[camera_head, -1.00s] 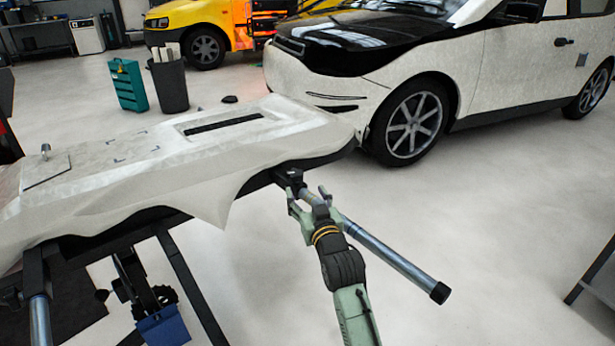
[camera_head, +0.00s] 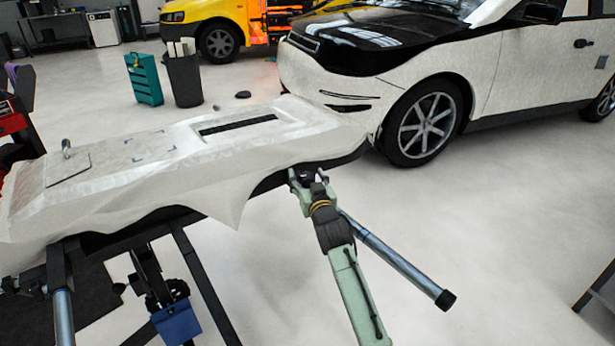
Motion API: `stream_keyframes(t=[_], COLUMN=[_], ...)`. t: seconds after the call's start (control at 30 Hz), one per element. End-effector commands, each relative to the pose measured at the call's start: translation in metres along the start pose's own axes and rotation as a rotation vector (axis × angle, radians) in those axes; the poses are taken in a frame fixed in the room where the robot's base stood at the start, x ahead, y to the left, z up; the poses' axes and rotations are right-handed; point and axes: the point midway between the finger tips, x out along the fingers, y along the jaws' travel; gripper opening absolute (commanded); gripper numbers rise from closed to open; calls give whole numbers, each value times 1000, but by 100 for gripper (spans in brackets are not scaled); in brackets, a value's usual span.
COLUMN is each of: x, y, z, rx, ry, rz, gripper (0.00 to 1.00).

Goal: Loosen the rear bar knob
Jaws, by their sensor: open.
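The rear bar (camera_head: 395,258) is a grey metal tube with a black end cap, sticking out from under the wrapped panel toward the lower right. My gripper (camera_head: 307,178) is at the bar's inner end, by the dark clamp under the panel's edge. Its green fingers are apart, around or beside a small dark part there, which may be the knob. The knob is mostly hidden by the fingers, and I cannot tell whether they touch it. Another grey bar (camera_head: 64,318) shows at the lower left.
A panel draped in white wrap (camera_head: 215,160) lies on a dark stand (camera_head: 205,285). A blue box-like part (camera_head: 177,322) hangs under it. A white car (camera_head: 480,75) stands behind. The floor right of the bar is clear up to a dark table edge (camera_head: 597,290).

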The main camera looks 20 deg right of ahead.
Motion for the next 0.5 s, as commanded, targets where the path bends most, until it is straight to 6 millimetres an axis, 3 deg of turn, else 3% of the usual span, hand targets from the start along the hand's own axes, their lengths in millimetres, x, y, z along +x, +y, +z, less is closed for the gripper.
stream_keyframes(t=[0.17, 0.5], x=[0, 0], y=[0, 0], z=[0, 0], rx=[0, -1], ry=[0, 0], rz=[0, 0], gripper=[58, 36])
